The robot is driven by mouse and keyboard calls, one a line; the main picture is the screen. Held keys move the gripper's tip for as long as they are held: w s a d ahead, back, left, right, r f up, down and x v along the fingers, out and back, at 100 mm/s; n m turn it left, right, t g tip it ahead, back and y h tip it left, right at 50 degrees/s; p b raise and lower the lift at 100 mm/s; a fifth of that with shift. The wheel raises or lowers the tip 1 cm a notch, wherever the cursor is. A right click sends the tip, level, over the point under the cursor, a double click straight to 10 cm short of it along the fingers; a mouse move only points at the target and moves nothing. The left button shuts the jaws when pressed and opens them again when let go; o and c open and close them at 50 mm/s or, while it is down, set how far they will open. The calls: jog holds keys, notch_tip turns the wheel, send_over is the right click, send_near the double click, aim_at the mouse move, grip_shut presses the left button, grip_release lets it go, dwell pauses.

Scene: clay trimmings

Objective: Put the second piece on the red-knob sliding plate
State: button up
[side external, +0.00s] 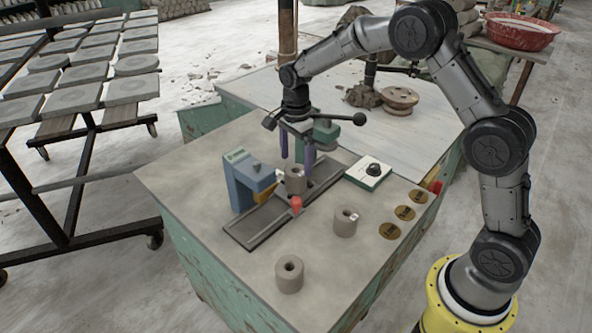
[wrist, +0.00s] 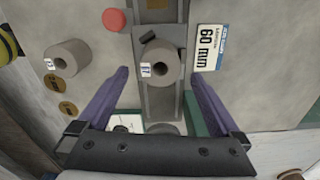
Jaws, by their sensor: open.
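A grey-brown hollow clay piece (side external: 296,181) stands upright on the sliding plate's track (side external: 245,233), beside the red knob (side external: 296,204). The wrist view shows this piece (wrist: 160,64) with a small marked label, and the red knob (wrist: 114,20) to its upper left. My gripper (side external: 297,165) is open, its two purple fingers pointing down just above the piece, one to each side and apart from it. A second clay piece (side external: 345,223) with a label stands on the bench to the right; it also shows in the wrist view (wrist: 68,57). A third piece (side external: 289,275) stands near the front edge.
A white box with a black knob (side external: 370,172) and several gold discs (side external: 389,231) lie to the right. The bench front has free room.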

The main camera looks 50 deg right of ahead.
aim_at(296, 171)
jog(key=s+r+n+t, duration=0.1)
jog(key=s+r+n, duration=0.4)
jog(key=r, duration=0.8)
jog(key=s+a+r+n+t, duration=0.1)
jog(key=s+n+t, duration=0.1)
jog(key=s+n, duration=0.5)
jog(key=s+a+r+n+t, duration=0.1)
jog(key=s+n, duration=0.6)
jog(key=s, duration=1.2)
jog(key=shift+s+a+r+n+t, duration=0.3)
jog(key=shift+t, duration=0.5)
